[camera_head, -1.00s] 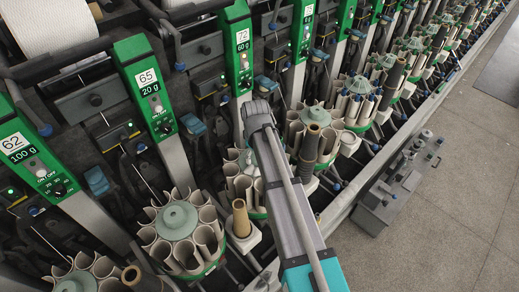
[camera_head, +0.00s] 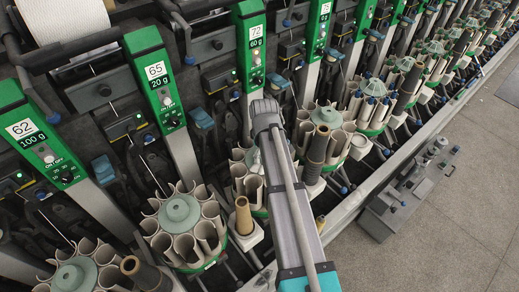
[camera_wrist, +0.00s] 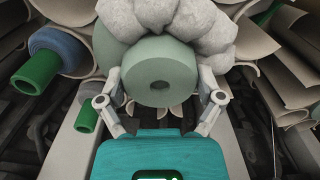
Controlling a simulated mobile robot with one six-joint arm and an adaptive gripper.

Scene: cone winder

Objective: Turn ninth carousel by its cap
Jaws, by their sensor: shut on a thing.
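A carousel (camera_head: 241,183) with pale open tubes around it stands by the green post marked 72, partly hidden behind my arm. In the wrist view its round grey-green cap (camera_wrist: 142,70) with a dark centre hole lies between my fingers. My gripper (camera_wrist: 160,78) is shut on this cap, with one finger against each side. In the head view my arm hides the fingers and most of the cap. A pale grey lumpy mass (camera_wrist: 190,25) fills the space above and around the cap in the wrist view.
Another carousel with a green cap (camera_head: 180,210) stands to the left, and more run along the machine to the right. A tan cone (camera_head: 243,215) stands close beside my arm.

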